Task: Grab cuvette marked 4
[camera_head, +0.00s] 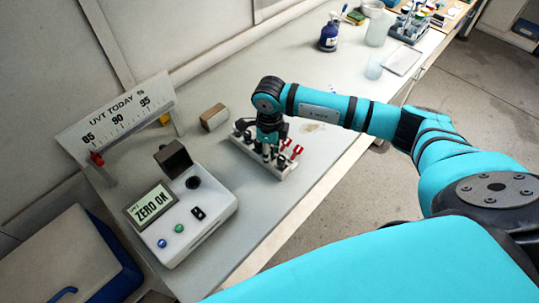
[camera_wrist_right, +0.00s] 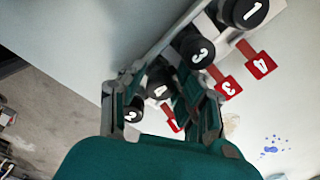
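A white rack (camera_head: 272,160) on the bench holds black-capped cuvettes beside red numbered tags. In the right wrist view, one black cap (camera_wrist_right: 248,10) reads 1 and another (camera_wrist_right: 196,50) appears to read 3. A further black cap (camera_wrist_right: 158,84) lies between my right gripper's fingers; its mark is partly hidden and I cannot read it surely. Another dark cap (camera_wrist_right: 133,110) shows near the left finger. Red tags read 4 (camera_wrist_right: 260,65) and 3 (camera_wrist_right: 228,86). My right gripper (camera_wrist_right: 156,90) points down over the rack, fingers apart around the cap. My left gripper is not in view.
A white meter (camera_head: 185,215) reading ZERO OK stands left of the rack. A UVT TODAY scale board (camera_head: 117,115) and a small brown block (camera_head: 213,117) are behind. A blue bottle (camera_head: 329,37) stands farther back.

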